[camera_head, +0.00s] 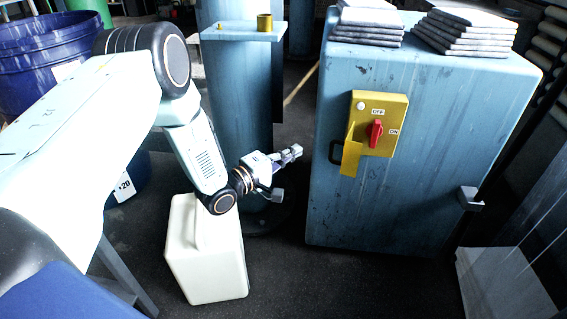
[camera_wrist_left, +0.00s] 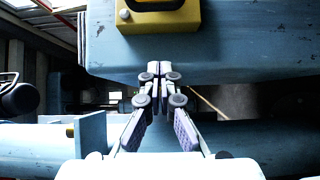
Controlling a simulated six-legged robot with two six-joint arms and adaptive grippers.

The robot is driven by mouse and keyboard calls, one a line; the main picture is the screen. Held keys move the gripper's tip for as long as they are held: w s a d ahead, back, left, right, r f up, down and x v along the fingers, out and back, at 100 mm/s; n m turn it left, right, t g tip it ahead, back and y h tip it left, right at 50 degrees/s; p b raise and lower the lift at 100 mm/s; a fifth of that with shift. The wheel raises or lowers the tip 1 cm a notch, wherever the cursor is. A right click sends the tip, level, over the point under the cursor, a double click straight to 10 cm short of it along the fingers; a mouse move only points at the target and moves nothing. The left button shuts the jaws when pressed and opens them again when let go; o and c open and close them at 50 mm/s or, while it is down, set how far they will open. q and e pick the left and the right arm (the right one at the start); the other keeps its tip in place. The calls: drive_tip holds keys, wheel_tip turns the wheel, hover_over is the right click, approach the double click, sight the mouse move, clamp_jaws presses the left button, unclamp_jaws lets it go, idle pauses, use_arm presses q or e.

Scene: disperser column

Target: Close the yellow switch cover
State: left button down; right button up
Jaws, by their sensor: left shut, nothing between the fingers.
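The yellow switch box (camera_head: 394,110) is on the front of the blue cabinet, with a red knob (camera_head: 375,132) and OFF and ON labels. Its yellow cover (camera_head: 351,156) stands open at the box's lower left, leaving the knob exposed. My left gripper (camera_head: 294,153) is shut and empty, left of the cover and apart from it. In the left wrist view, the left gripper's fingertips (camera_wrist_left: 160,68) are together, below part of the yellow box (camera_wrist_left: 185,20). The cover cannot be clearly made out there. My right gripper is not in view.
The blue cabinet (camera_head: 340,210) has stacked grey slabs (camera_head: 465,32) on top and a grey latch (camera_head: 470,198) at its right. A blue column (camera_head: 238,90) stands behind my left arm. A cream canister (camera_head: 207,255) is on the floor below it. Blue bins (camera_head: 45,65) are at left.

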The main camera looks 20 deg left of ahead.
sight(347, 147)
use_arm(q)
drive_tip(key=w+d+b, duration=0.2)
drive_tip(key=w+d, duration=0.1)
drive_tip(key=d, duration=0.2)
drive_tip(key=shift+d, duration=0.35)
